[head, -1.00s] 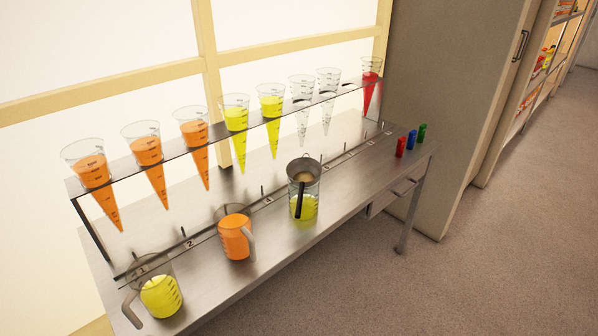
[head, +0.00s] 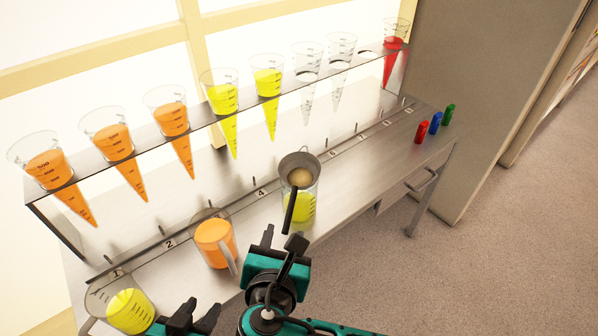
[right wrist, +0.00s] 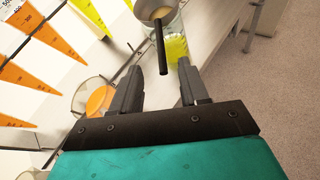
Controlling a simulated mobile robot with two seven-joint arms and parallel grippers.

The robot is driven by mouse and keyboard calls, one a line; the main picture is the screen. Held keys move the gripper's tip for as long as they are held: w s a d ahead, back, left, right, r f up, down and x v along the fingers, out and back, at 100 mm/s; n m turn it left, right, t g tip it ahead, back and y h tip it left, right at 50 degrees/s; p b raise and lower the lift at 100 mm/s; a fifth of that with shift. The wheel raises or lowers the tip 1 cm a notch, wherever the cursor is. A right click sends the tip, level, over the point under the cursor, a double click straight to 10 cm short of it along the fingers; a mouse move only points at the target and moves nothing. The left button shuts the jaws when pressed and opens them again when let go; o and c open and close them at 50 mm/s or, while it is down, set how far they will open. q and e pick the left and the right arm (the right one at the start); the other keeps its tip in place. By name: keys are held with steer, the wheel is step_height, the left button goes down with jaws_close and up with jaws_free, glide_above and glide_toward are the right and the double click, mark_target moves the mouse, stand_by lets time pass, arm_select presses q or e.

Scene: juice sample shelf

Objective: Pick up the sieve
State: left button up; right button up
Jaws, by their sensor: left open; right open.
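The sieve (head: 299,169) is a grey metal bowl with a black handle. It rests in the mouth of a clear jug of yellow liquid (head: 302,208) on the metal bench, its handle hanging down the front. It also shows at the top of the right wrist view (right wrist: 155,9), its handle pointing toward my gripper. My left gripper (head: 203,312) is open and empty, low in the head view, right of the left jug of yellow liquid (head: 130,311).
A jug of orange liquid (head: 214,243) stands left of my right gripper. A raised rack (head: 146,155) holds several cones, some with orange, yellow or red liquid. Red (head: 421,132), blue (head: 435,123) and green (head: 449,114) small items stand at the bench's right end.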

mark_target(291, 207)
steer(key=x, duration=0.4)
steer(key=shift+w+d+f, duration=0.15)
steer(key=shift+w+f, duration=0.05)
steer(key=shift+w, duration=0.1)
steer(key=shift+r+b+x, duration=0.15)
steer(key=shift+b+x, duration=0.15)
steer(key=shift+x, duration=1.3)
steer(key=shift+r+b+x, duration=0.15)
steer(key=shift+b+x, duration=0.15)
steer(key=shift+x, duration=1.25)
steer(key=shift+w, duration=0.15)
jaws_close()
